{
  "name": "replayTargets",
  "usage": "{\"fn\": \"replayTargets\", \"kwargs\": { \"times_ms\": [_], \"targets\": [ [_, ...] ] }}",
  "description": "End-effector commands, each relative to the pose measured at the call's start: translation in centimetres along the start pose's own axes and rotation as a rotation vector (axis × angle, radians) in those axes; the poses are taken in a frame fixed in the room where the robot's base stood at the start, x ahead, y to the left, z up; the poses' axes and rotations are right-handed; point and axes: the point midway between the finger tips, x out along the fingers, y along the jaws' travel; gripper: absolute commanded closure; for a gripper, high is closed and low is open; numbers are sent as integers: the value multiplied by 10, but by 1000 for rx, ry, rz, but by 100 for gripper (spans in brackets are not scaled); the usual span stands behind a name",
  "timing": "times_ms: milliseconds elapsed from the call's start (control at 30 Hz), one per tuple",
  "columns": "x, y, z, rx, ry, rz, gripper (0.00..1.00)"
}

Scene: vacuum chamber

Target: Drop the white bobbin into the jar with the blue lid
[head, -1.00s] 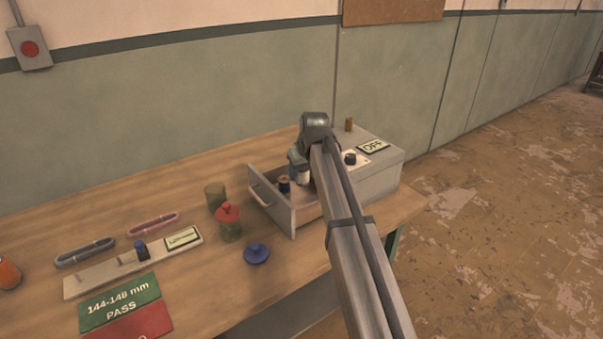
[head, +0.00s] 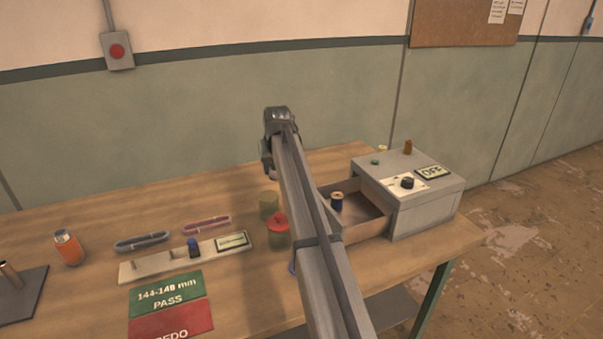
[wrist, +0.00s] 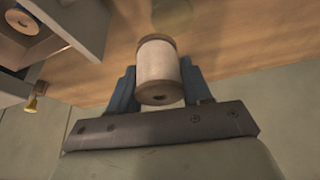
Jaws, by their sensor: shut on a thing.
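The white bobbin (wrist: 158,68), with tan end flanges, is upright between the blue-grey fingers of my gripper (wrist: 160,88) in the wrist view. In the head view my gripper (head: 267,165) is above the table's back part, partly hidden by my arm; the bobbin cannot be made out there. An open, dull green jar (head: 268,204) stands on the table below and in front of the gripper. A blue lid (head: 291,267) lies on the table, nearly all hidden behind my arm. No jar wears a blue lid.
A red-lidded jar (head: 278,234) stands close to the open jar. The open drawer (head: 368,229) of a grey box (head: 424,206) holds a dark blue bobbin (head: 337,201). A gauge strip (head: 160,264) and an orange cylinder (head: 68,247) are left. The table's back left is clear.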

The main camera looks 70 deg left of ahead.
Motion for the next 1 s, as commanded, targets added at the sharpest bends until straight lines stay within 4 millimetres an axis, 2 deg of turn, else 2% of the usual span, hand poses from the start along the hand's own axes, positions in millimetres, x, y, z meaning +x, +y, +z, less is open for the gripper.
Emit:
{"fn": "replayTargets", "kwargs": {
  "times_ms": [100,233,467,1000],
  "targets": [
    [0,-16,-8,0,1,0,81],
    [1,-23,-10,0,1,0,81],
    [11,-24,-5,1,0,0,81],
    [54,-24,13,0,1,0,81]
  ]
}}
